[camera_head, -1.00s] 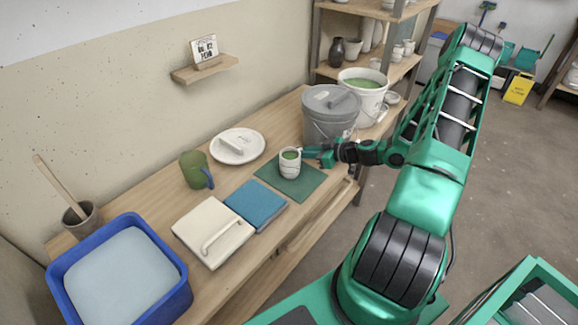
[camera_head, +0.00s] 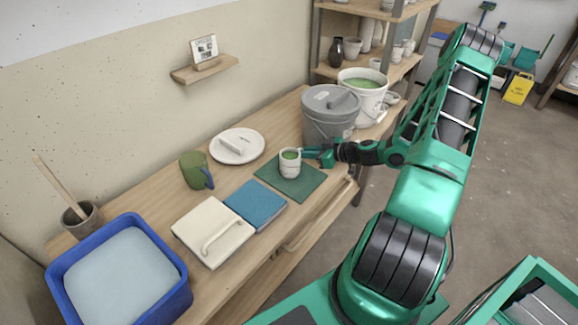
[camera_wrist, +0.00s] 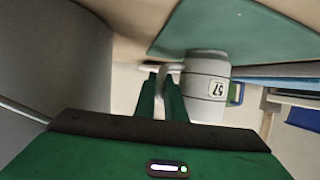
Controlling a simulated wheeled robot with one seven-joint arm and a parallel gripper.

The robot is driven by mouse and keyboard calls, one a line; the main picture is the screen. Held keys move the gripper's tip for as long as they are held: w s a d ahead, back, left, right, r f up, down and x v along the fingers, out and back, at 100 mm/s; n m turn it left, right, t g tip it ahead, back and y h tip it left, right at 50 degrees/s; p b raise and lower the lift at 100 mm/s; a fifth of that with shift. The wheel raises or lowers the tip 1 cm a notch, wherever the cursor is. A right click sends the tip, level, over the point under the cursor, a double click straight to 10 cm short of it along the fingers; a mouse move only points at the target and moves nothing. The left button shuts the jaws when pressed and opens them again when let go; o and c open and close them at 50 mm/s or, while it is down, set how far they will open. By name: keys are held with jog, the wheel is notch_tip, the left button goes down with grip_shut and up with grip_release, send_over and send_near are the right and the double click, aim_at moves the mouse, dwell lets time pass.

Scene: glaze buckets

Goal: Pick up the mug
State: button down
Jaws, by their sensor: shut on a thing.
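A small white mug (camera_head: 290,168) with green inside stands upright at the green mat (camera_head: 306,186) on the workbench. I cannot tell whether its base touches the mat. My gripper (camera_head: 311,154) reaches it from the right. In the wrist view, the mug (camera_wrist: 206,88) appears upside down and carries a number label. There my gripper (camera_wrist: 161,88) has its two fingers closed around the mug's handle. Part of the handle is hidden between the fingers.
A grey lidded bucket (camera_head: 327,112) stands close behind my gripper, with a white glaze bucket (camera_head: 362,98) beyond.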

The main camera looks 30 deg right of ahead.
jog(key=shift+r, duration=0.3)
dwell(0.5)
